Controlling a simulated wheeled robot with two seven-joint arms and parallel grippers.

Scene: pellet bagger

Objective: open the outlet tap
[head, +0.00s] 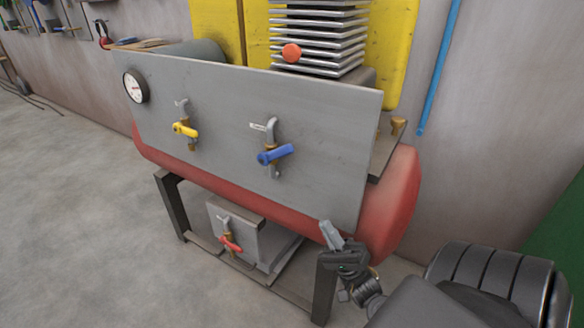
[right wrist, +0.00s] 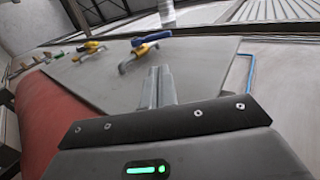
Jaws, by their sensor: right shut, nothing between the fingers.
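Three taps show in the head view. A yellow-handled tap (head: 185,129) and a blue-handled tap (head: 275,154) are on the grey panel (head: 330,110). A red-handled tap (head: 230,243) is lower, on a small grey box under the red tank. No label tells which is the outlet tap. My right gripper (head: 330,232) is shut and empty, below and right of the blue tap, in front of the panel's lower right corner, apart from all taps. In the right wrist view, the blue handle (right wrist: 151,37) and yellow handle (right wrist: 91,45) lie beyond the closed fingers (right wrist: 158,85). My left gripper is out of view.
The red tank (head: 400,200) lies behind the panel on a dark metal stand (head: 325,285). A round gauge (head: 135,86) is at the panel's upper left. A finned block (head: 318,40) with an orange knob rises behind the panel. Open floor (head: 80,220) lies to the left.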

